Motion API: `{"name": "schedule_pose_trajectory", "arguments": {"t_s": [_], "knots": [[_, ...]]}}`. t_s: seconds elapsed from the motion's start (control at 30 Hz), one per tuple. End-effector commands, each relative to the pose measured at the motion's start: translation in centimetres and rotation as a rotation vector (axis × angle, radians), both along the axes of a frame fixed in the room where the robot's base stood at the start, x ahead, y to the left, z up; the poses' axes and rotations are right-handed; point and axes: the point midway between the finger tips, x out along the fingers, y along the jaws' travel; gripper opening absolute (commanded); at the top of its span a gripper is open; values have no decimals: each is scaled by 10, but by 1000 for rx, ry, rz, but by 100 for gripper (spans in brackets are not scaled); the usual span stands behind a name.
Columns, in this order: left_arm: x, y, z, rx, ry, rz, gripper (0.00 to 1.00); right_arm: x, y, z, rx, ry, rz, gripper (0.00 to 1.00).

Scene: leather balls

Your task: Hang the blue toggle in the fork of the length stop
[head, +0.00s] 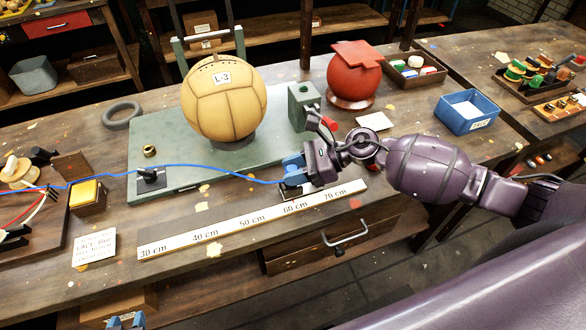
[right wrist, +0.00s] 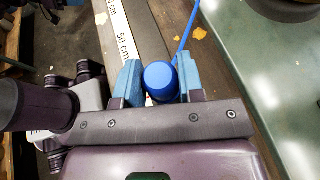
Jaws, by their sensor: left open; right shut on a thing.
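My right gripper (head: 291,172) is shut on the blue toggle, above the ruler near the 60 cm mark. In the right wrist view the round blue toggle (right wrist: 160,80) sits between the blue fingertips (right wrist: 150,84). A blue lace (head: 225,171) runs left from it, past a black clamp (head: 151,178) on the green plate. My left gripper (head: 126,322) is open and empty at the bottom edge of the head view.
The ruler (head: 252,219) lies along the bench front. A yellow-topped block (head: 88,197) and a lettered card (head: 95,248) lie left.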

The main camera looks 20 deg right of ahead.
Motion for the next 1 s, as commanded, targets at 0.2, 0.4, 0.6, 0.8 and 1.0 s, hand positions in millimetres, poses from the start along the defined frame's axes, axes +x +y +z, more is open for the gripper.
{"name": "schedule_pose_trajectory", "arguments": {"t_s": [0.2,0.4,0.6,0.8,1.0], "knots": [[0,0,0,0,0,0,43,0,0,0,0,0,0,14],[-1,0,-4,0,2,0,43,0,0,-3,0,0,0,14],[-1,0,-8,0,4,0,43,0,0,-7,0,0,0,14],[-2,0,-12,0,6,0,43,0,0,-11,0,0,0,14],[-2,0,-15,0,8,0,43,0,0,-14,-1,1,0,14]]}}
